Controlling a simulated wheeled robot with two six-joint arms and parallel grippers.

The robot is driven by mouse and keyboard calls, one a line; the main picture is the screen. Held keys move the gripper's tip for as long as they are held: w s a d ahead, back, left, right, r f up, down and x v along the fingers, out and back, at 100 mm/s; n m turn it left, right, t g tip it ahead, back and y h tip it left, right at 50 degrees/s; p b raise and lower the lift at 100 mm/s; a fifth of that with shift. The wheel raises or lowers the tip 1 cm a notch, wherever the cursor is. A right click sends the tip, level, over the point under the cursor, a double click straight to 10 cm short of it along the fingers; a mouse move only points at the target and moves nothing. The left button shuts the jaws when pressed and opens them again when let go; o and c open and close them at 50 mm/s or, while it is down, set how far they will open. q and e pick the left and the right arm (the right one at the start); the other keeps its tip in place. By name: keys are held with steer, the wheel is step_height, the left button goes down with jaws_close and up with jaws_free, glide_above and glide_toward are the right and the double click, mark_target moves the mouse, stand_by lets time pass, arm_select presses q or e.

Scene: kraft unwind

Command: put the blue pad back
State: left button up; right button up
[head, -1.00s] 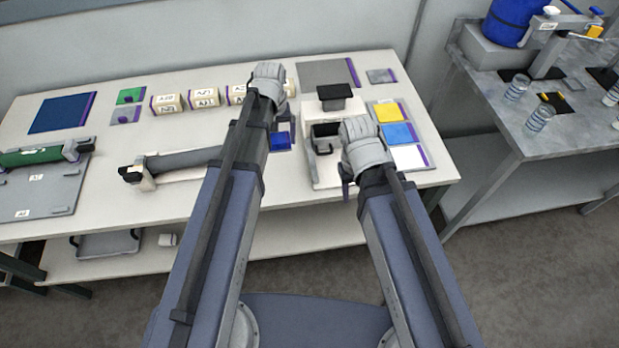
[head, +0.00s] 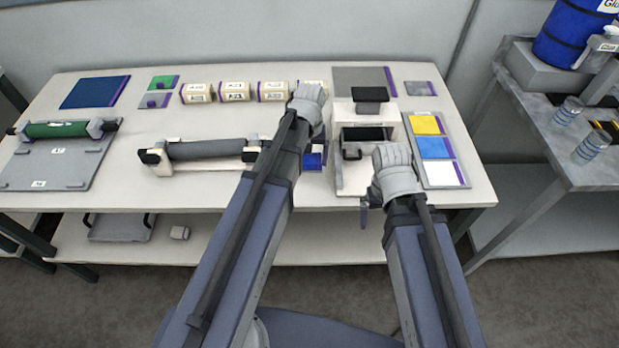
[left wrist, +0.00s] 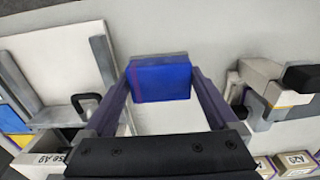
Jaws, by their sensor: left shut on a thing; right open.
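A small bright blue pad (left wrist: 162,82) sits between the fingers of my left gripper (left wrist: 163,74) in the left wrist view. The gripper is shut on it. In the head view the blue pad (head: 313,160) shows just right of my left forearm, left of the white box-shaped device (head: 352,178). My left fingers are mostly hidden there by the arm. Whether the pad touches the table cannot be told. My right gripper (head: 366,212) is open, at the front of the white device, its fingers partly hidden by its wrist.
A tray (head: 462,160) with yellow, blue and white squares lies right of the device. A grey roller on a stand (head: 205,150) lies left of my left arm. Labelled blocks (head: 236,91) line the back. A dark blue square (head: 95,92) lies back left.

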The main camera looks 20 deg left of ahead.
mark_target(309, 179)
arm_select(q)
steer(key=shift+f+b, duration=2.3)
steer(key=shift+f, duration=0.6)
steer(key=shift+f, duration=0.15)
steer(key=o, duration=0.9)
steer(key=shift+o, duration=0.2)
step_height(309, 179, up, 12)
steer(key=p, duration=1.2)
steer(key=shift+r, duration=0.25)
steer(key=shift+f, duration=0.1)
